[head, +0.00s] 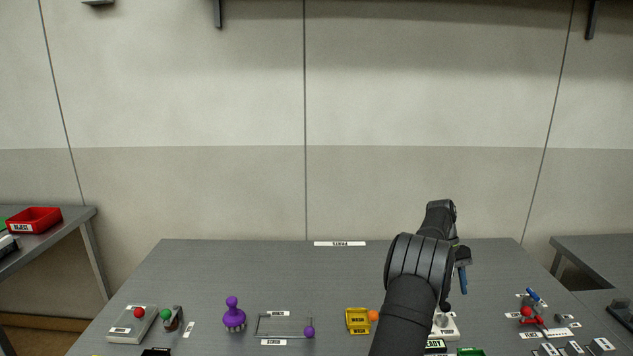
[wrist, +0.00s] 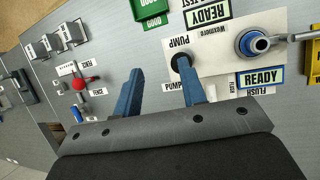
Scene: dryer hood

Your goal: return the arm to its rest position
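My gripper (wrist: 158,88) shows two blue fingers spread apart in the wrist view, with only bare grey table between them. The right finger overlaps the edge of the white panel (wrist: 218,48) in that picture, near a black round spot by the PUMP label. I cannot tell whether it touches the panel. In the head view, my gripper (head: 462,278) points down at the right part of the table, and a blue finger shows beside my dark arm. My arm hides most of the white panel (head: 452,328) there.
The grey table (head: 200,270) carries a purple knobbed piece (head: 233,316), a yellow tray (head: 358,320), an orange ball (head: 373,315) and a grey box with a red button (head: 133,325). Red and blue levers (head: 530,305) stand at right. The table's back is mostly clear.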

